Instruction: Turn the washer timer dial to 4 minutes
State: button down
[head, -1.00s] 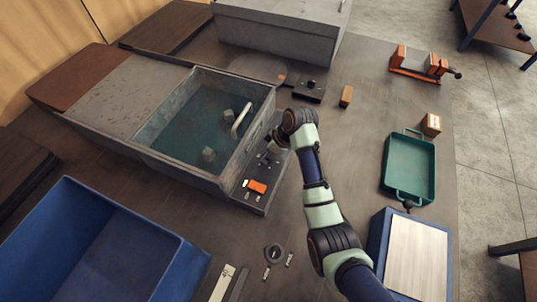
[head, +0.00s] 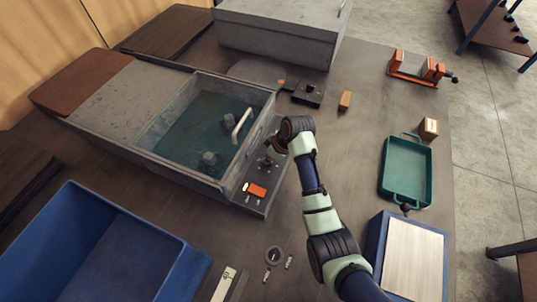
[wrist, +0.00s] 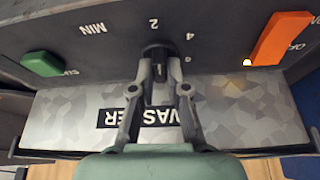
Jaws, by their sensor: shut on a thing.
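The washer (head: 165,165) is a grey tank with a clear lid and a control panel (head: 233,198) along its front. Its dark timer dial (wrist: 157,49) shows in the wrist view, with the numerals 2 and 4 printed beside it and MIN to the left, all upside down. My gripper (wrist: 161,76) is shut on the dial, with one finger on each side of it. The fingers hide much of the dial, so I cannot read its pointer. In the head view my gripper (head: 272,146) is at the panel, and my wrist partly covers the dial area.
A green button (wrist: 42,63) lies left of the dial and an orange switch (wrist: 280,38) right of it, with a small lit lamp (wrist: 247,62) nearby. A blue bin (head: 100,250), a green tray (head: 407,170) and an orange vise (head: 420,67) stand around the washer.

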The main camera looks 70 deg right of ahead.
jog(key=m+p, duration=0.1)
jog(key=p, duration=0.1)
jog(key=m+p, duration=0.1)
jog(key=p, duration=0.1)
jog(key=shift+a+r+h, duration=0.1)
jog(key=shift+r+h, duration=0.3)
jog(key=m+h+p, duration=0.1)
jog(key=m+p, duration=0.2)
jog(key=shift+g, duration=0.4)
jog(key=m+p, duration=0.2)
jog(key=shift+f+m+g+h, duration=0.2)
jog(key=shift+m+g+h, duration=0.1)
jog(key=shift+h, duration=0.1)
jog(key=shift+f+m+g+h+p, duration=0.15)
jog(key=shift+m+g+h+p, duration=0.25)
jog(key=shift+m+p, duration=0.8)
jog(key=shift+m+b, duration=0.3)
jog(key=shift+m, duration=0.2)
jog(key=c, duration=1.2)
grip_release()
jog(key=shift+o, duration=0.2)
